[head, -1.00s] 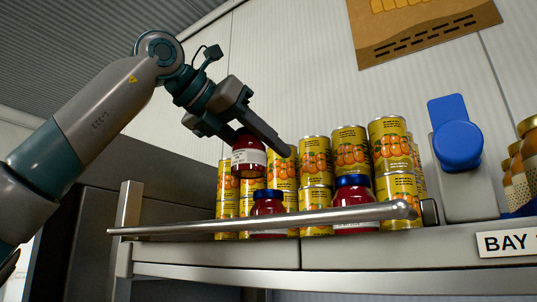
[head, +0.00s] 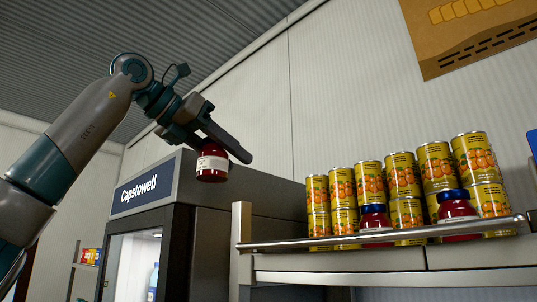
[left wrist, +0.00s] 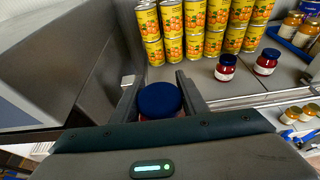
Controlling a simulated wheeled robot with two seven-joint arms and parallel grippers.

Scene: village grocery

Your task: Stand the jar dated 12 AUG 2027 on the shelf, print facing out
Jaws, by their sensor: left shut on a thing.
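My left gripper (head: 222,145) is shut on a red jar (head: 212,165) with a white label. It holds the jar upright in the air, left of the shelf (head: 390,257) and above its level. The label faces the head camera, but its date is too small to read. In the left wrist view the jar's blue lid (left wrist: 159,99) shows between the two fingers. Two similar red jars with blue lids, a left one (head: 374,218) and a right one (head: 455,207), stand on the shelf behind the rail. My right gripper is not in view.
Stacked yellow cans (head: 402,175) fill the shelf behind the jars. A metal rail (head: 400,232) runs along the shelf front, with an end post (head: 241,225) at left. A dark Capstowell fridge (head: 180,205) stands left of the shelf.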

